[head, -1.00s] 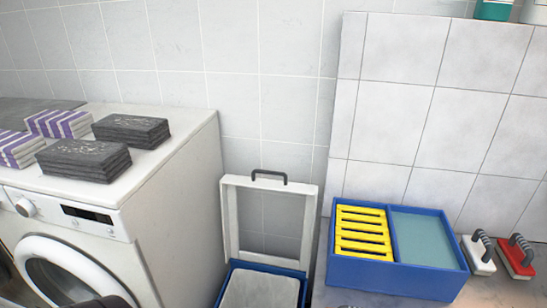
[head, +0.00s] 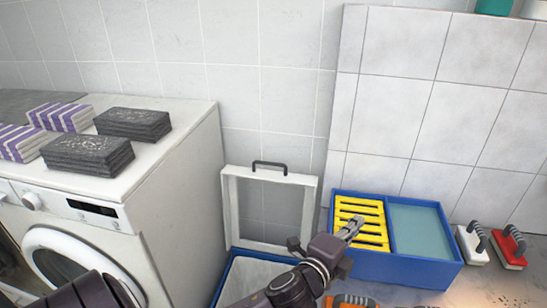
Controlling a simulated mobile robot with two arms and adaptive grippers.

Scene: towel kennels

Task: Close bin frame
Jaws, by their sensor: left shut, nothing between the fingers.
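The bin frame (head: 229,207) is a white square frame with a dark handle (head: 270,165) on its top edge. It stands upright at the back of a blue bin (head: 222,282), so the bin is open, with a pale grey lining or content (head: 250,275) inside. My left gripper (head: 358,222) is shut and empty. It is to the right of the frame, in front of the yellow slats of the blue box, and my arm hides part of the bin. My right gripper is not in view.
A washing machine (head: 165,190) with folded dark towels (head: 133,122) and purple-striped towels (head: 58,115) stands left. A blue box (head: 400,268) with a yellow rack sits right, beside white (head: 472,245) and red (head: 509,247) brushes. An orange item (head: 350,301) is at the bottom edge.

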